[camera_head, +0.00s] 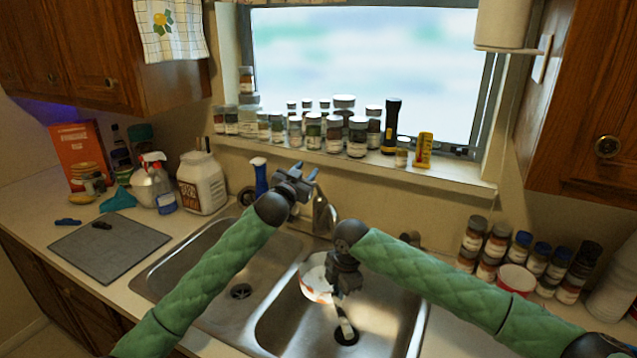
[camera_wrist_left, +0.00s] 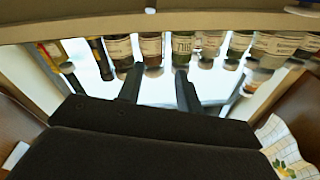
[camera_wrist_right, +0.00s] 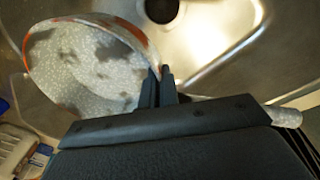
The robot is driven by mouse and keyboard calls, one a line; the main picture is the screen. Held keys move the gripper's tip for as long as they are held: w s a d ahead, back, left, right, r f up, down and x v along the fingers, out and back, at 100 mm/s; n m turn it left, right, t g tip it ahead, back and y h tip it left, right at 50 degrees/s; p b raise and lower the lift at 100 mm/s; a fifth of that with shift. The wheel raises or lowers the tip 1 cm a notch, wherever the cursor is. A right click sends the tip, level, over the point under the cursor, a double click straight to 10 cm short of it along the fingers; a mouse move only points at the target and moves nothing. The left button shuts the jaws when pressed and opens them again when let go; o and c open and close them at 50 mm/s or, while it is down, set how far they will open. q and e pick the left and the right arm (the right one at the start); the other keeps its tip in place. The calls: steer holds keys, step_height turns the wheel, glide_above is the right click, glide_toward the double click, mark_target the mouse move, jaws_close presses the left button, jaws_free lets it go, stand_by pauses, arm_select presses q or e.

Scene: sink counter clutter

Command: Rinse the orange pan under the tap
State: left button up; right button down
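The orange pan (camera_head: 313,276) is in the right sink basin, tilted, its pale speckled inside with grey and orange patches showing in the right wrist view (camera_wrist_right: 85,65). Its handle end sticks out past my right gripper (camera_wrist_right: 288,116). My right gripper (camera_head: 345,283) points down with its fingers close together at the pan's handle side (camera_wrist_right: 158,86); its body hides most of the handle. The tap (camera_head: 322,215) stands behind the sink, partly hidden by my left gripper (camera_head: 308,174). My left gripper is raised near the tap, its fingers apart and empty in the left wrist view (camera_wrist_left: 157,85).
The left basin (camera_head: 215,270) is empty. A grey mat (camera_head: 105,250) lies on the left counter near a white jug (camera_head: 202,185) and a spray bottle (camera_head: 160,185). Several jars (camera_head: 335,132) line the window sill. More jars and a red-white cup (camera_head: 515,281) stand at right.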

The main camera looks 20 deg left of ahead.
arm_select(q)
steer(key=n+g, duration=0.1)
glide_toward(318, 188)
steer(key=shift+h, duration=0.4)
steer(key=w, duration=0.3)
steer(key=w+r, duration=0.1)
steer(key=w, duration=0.7)
steer(key=shift+w+a+r, duration=0.15)
steer(key=shift+a+r, duration=0.1)
steer(key=shift+r, duration=0.05)
jaws_close()
